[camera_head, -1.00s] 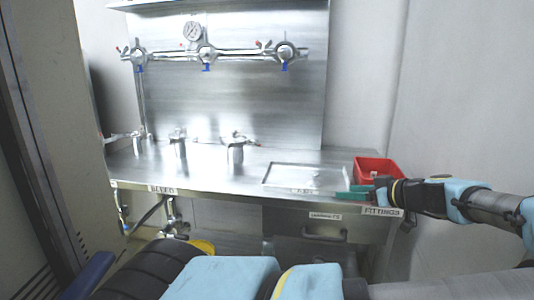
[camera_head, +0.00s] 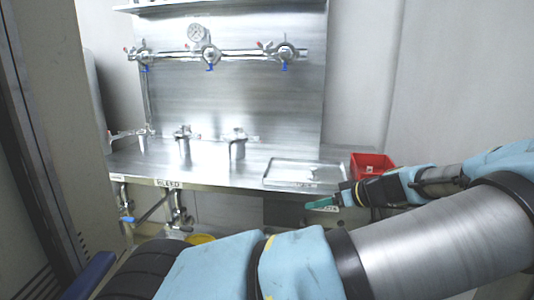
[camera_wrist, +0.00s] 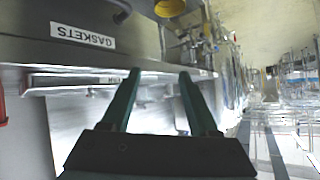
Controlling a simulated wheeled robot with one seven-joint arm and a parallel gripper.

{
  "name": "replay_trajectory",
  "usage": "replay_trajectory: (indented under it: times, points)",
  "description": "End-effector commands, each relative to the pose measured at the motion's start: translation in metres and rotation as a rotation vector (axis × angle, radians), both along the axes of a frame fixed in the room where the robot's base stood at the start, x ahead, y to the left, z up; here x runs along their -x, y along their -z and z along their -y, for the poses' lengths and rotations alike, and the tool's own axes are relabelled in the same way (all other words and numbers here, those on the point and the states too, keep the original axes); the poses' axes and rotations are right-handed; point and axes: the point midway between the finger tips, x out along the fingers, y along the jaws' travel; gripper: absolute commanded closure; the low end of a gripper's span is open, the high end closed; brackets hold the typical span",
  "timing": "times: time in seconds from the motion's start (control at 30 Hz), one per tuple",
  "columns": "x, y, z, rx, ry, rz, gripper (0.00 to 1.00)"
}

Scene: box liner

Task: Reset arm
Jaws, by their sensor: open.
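My gripper (camera_head: 322,203) has green fingers and is at the front edge of the steel bench in the head view, by the right part of the bench. In the wrist view my gripper (camera_wrist: 160,78) shows its two green fingers spread apart with nothing between them. My arm reaches in from the right of the head view and hides part of the bench front.
A steel bench (camera_head: 215,172) carries a shallow metal tray (camera_head: 278,180) and a red bin (camera_head: 372,163) at the right. Pipes with valves and a gauge (camera_head: 197,33) run along the back panel. A "GASKETS" label (camera_wrist: 82,36) shows in the wrist view. A yellow container (camera_head: 200,239) is below.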

Motion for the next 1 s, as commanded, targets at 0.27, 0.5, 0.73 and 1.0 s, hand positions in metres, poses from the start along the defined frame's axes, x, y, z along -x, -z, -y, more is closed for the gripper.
replay_trajectory:
  times: [0.27,0.5,0.73,1.0]
  points:
    - [0.011,0.037,-0.080,0.047,-0.075,-0.310,0.39]
    - [0.049,0.058,-0.141,0.205,-0.035,-0.647,0.39]
    - [0.082,0.042,-0.168,0.384,0.135,-0.822,0.39]
    - [0.110,-0.004,-0.192,0.495,0.415,-0.833,0.39]
